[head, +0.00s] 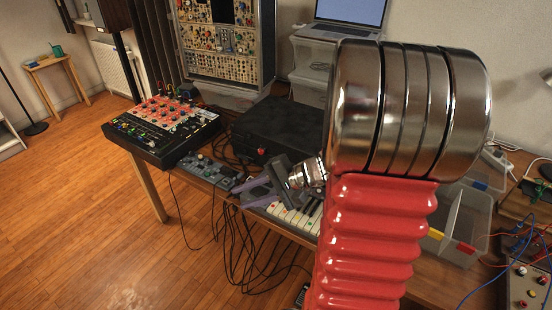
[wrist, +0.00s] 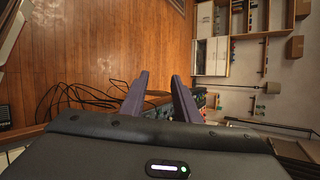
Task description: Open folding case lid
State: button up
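The black case (head: 282,126) sits on the desk in the middle of the head view, with its lid down. A small red spot (head: 261,151) shows on its front face. My gripper (head: 244,194) is in front of the case and a little below it in the picture, beside the keyboard, with its fingers pointing left. In the wrist view my gripper (wrist: 157,86) has its two dark purple fingers apart with nothing between them. The case is not clearly seen in the wrist view. My red arm hides what lies right of the case.
A mixer with red knobs (head: 162,128) and a small controller (head: 208,171) stand left of the case. A keyboard (head: 300,217) lies in front. A modular rack (head: 225,40) and a laptop (head: 350,12) are behind. Cables (head: 236,250) hang off the front edge.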

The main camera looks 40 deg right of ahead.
jog(key=s+d+f+m+t+h, duration=0.1)
jog(key=d+f+m+t+h, duration=0.1)
jog(key=d, duration=0.6)
jog(key=s+d+f+m+t+h, duration=0.1)
jog(key=d+f+m+t+h, duration=0.1)
jog(key=d, duration=0.7)
jog(key=s+d+f+m+t+h, duration=0.2)
jog(key=d+f+m+t+h, duration=0.1)
jog(key=d+f+m, duration=0.2)
jog(key=shift+d+m+h, duration=0.4)
jog(key=shift+d+m, duration=0.6)
jog(key=shift+d, duration=0.65)
jog(key=shift+w, duration=0.1)
jog(key=x, duration=1.3)
jog(key=shift+w+a, duration=0.1)
jog(key=shift+w, duration=0.3)
jog(key=shift+c, duration=0.6)
grip_shut()
